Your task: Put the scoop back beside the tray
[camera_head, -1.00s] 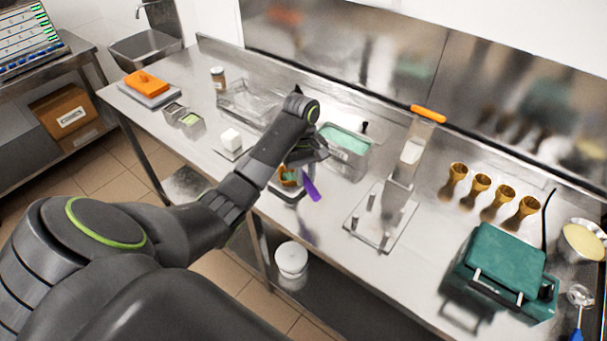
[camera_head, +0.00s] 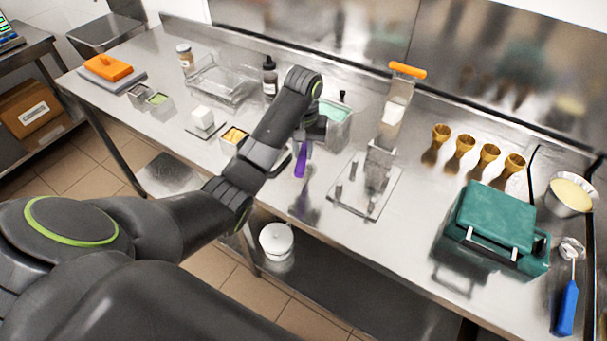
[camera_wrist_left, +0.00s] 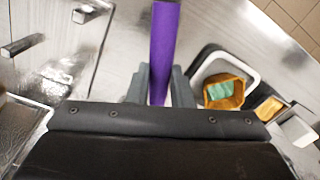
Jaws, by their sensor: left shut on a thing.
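My left gripper (camera_head: 302,138) is shut on the purple handle of the scoop (camera_head: 301,162). It holds the scoop above the steel counter, just in front of the metal tray of green ice cream (camera_head: 342,113). In the left wrist view the purple handle (camera_wrist_left: 163,45) runs between the two fingers (camera_wrist_left: 160,88). The scoop's head is not clearly visible in either view. My arm covers part of the tray's left side. My right gripper is not in view.
In the wrist view, a brown cup with green inside (camera_wrist_left: 223,92) sits on a pale-rimmed plate. A green waffle iron (camera_head: 497,220) and several cones are farther right.

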